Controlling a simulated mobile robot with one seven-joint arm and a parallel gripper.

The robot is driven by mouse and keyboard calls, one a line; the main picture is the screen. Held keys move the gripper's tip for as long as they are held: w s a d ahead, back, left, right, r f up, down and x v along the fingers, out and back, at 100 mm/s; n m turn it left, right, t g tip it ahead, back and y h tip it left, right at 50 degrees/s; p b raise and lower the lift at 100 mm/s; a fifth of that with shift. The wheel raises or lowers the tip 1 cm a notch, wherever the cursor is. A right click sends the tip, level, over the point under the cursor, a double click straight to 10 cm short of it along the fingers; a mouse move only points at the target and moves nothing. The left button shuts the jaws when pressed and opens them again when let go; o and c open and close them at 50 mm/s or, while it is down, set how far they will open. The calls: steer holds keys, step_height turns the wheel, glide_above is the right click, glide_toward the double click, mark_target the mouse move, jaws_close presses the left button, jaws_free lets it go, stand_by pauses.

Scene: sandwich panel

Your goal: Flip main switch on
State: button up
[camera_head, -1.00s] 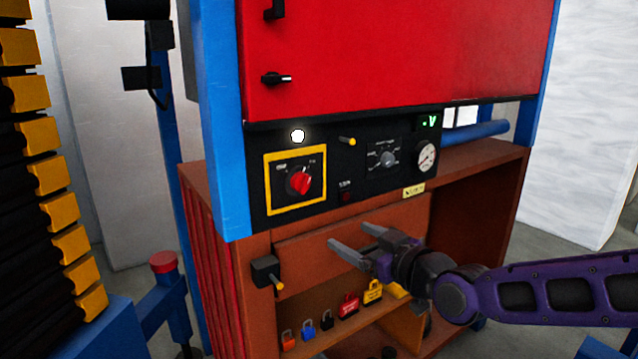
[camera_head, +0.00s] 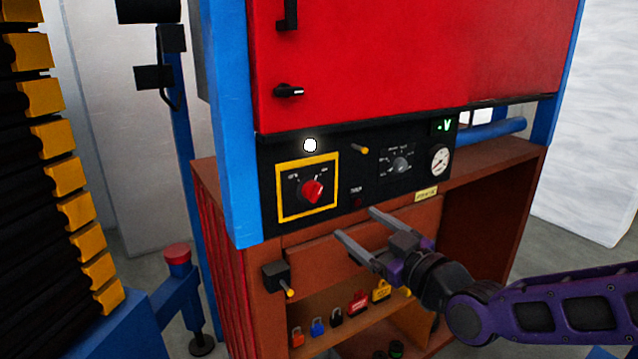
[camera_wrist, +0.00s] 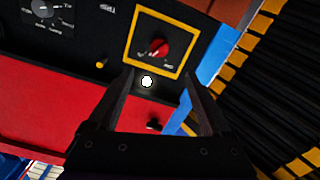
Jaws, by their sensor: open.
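The main switch (camera_head: 313,191) is a red rotary knob inside a yellow square frame on the black control panel (camera_head: 352,212). In the wrist view the red knob (camera_wrist: 159,48) shows upside down, beyond my fingertips. My gripper (camera_head: 358,228) is open and empty. In the head view it appears below and right of the switch, apart from it. In the wrist view its two fingers (camera_wrist: 158,77) point toward the panel, with a white lamp (camera_wrist: 147,81) seen between them. Nothing hides the knob in either view.
A yellow-tipped peg (camera_head: 360,150), a small selector knob (camera_head: 401,166) and a round gauge (camera_head: 440,160) sit right of the switch. A red cabinet door (camera_head: 400,60) is above. Several coloured padlocks (camera_head: 337,317) are on the shelf below. A blue post (camera_head: 229,120) stands at left.

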mark_target(318, 196)
steer(key=b+x, duration=0.3)
steer(key=x, duration=1.1)
steer(key=shift+w+a, duration=0.15)
steer(key=shift+w, duration=0.15)
steer(key=shift+c, duration=0.3)
jaws_close()
steer(key=shift+r+m+p, duration=0.15)
steer(key=shift+m+p, duration=0.55)
steer(key=shift+m, duration=0.2)
steer(key=shift+m+p, duration=0.3)
steer(key=shift+m, duration=0.5)
steer(key=shift+f, duration=0.2)
steer(key=shift+o, duration=0.3)
jaws_free()
steer(key=shift+s, duration=0.1)
